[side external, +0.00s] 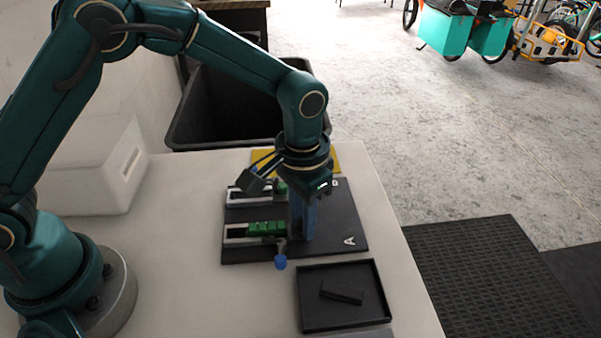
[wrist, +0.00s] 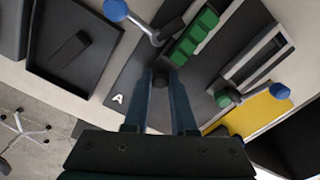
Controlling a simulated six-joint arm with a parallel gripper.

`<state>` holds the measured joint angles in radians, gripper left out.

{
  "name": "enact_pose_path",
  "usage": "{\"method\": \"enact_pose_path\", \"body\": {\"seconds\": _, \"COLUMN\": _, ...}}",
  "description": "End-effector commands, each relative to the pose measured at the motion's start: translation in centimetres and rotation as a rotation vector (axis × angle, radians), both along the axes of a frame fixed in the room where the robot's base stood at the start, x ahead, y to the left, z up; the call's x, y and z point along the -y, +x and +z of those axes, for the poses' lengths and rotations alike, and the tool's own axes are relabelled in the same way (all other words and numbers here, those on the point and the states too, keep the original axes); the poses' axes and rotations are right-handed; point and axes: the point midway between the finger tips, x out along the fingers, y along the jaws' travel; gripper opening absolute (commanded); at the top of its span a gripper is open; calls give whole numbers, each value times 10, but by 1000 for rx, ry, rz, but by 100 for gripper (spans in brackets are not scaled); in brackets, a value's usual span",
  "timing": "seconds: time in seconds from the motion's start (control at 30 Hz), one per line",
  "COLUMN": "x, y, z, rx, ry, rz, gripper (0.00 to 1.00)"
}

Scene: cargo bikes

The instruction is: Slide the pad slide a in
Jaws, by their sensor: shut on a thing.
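The dark board (side external: 345,215) lies flat on the pale table and carries two slide tracks. Pad slide a is the green ridged block (side external: 266,228) on the front track, level with the white letter A (side external: 348,241). It also shows in the wrist view (wrist: 193,40). A lever with a blue ball (side external: 280,262) sticks out beside it. My gripper (side external: 302,237) points down at the block's right end. In the wrist view its fingers (wrist: 163,80) are closed around a small dark knob at that end. The fingers partly hide how knob and block join.
The second track (wrist: 255,55) lies behind, with its own green part and blue ball (wrist: 280,91). A black tray (side external: 312,322) holding a dark bar (side external: 342,292) stands in front. A yellow plate (side external: 265,157), a black bin (side external: 222,105) and a white box (side external: 85,160) are behind and left.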

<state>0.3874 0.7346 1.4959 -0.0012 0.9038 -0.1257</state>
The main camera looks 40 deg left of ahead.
Motion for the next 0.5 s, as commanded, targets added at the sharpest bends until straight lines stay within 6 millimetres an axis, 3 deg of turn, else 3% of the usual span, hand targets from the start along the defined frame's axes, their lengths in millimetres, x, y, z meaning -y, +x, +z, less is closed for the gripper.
{"method": "enact_pose_path", "body": {"seconds": 0.5, "x": -21, "y": -21, "z": -5, "rx": -13, "ry": 11, "rz": -4, "gripper": 0}}
